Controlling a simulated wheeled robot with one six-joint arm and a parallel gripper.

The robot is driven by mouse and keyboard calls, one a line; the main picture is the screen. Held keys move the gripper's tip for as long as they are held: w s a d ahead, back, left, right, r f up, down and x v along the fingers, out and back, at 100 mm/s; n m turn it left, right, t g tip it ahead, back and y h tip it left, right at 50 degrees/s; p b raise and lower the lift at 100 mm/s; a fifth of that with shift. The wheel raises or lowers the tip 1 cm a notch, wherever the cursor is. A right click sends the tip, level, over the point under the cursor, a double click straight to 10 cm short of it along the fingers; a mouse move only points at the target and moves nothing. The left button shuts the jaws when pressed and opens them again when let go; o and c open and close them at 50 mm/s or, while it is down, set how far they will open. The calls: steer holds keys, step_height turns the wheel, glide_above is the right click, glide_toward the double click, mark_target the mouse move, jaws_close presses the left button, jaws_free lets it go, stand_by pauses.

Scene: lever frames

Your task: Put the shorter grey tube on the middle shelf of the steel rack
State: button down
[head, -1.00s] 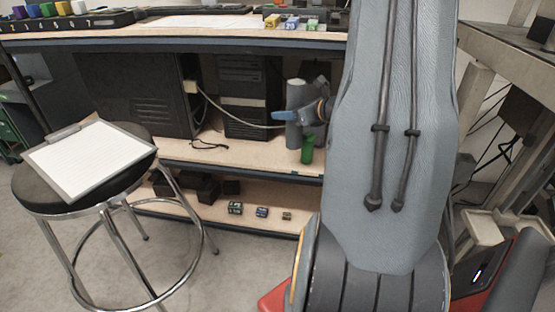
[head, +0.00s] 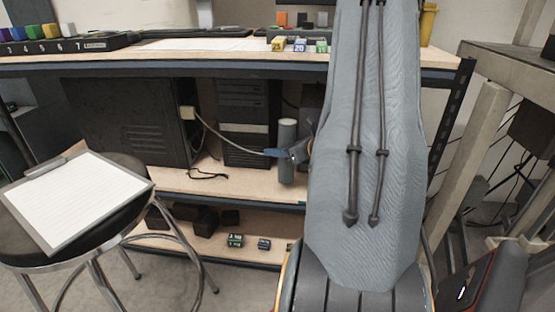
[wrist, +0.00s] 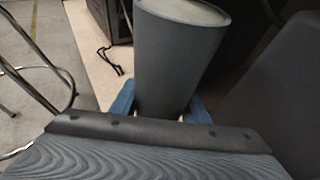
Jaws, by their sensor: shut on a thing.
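A grey tube (head: 287,172) stands upright at the middle shelf (head: 235,187) of the steel rack, near its front edge. My gripper (head: 287,153) reaches in from the right and is shut around the tube's middle. In the wrist view the tube (wrist: 180,62) rises between the blue fingers, with its pale round top showing. I cannot tell whether its bottom touches the shelf. No second grey tube can be made out; my arm hides part of the shelf to the right.
A black cabinet (head: 130,120) and a computer tower (head: 243,120) stand on the middle shelf, with a loose cable (head: 207,175) in front. Small boxes (head: 236,240) sit on the lower shelf. A stool (head: 100,225) with a clipboard (head: 75,195) stands at front left.

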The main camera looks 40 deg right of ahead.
steer(key=shift+f+b, duration=0.35)
steer(key=shift+f, duration=1.2)
steer(key=shift+f, duration=0.1)
steer(key=c, duration=1)
jaws_free()
steer(key=shift+a+f, duration=0.1)
steer(key=p+v, duration=0.2)
steer(key=v, duration=1)
steer(key=shift+p, duration=0.35)
